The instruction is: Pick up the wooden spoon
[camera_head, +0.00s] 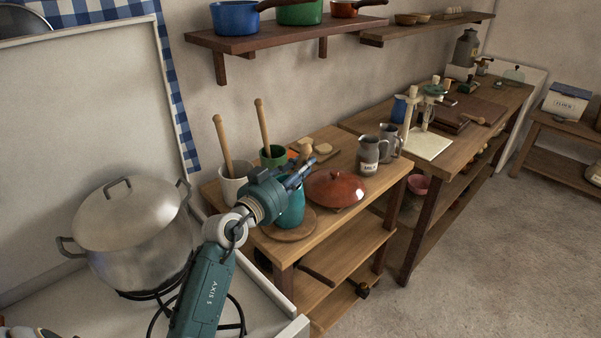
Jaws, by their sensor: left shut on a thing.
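My left gripper (299,174) is shut at the teal jar, its fingers pointing up and to the right. A pale wooden piece (305,149) shows just beyond the fingertips and looks like the head of the wooden spoon; the grip itself is hard to see. The teal jar (291,213) stands upright on a round wooden board (287,234), partly hidden by the gripper. Wooden handles stand in a white crock (234,186) and a green crock (273,157) behind it.
A red lidded pan (335,188) sits close to the right of the jar. Metal jugs (369,155) stand further right. A large steel pot (131,233) is on the stove at left. A shelf (285,35) with pots hangs above.

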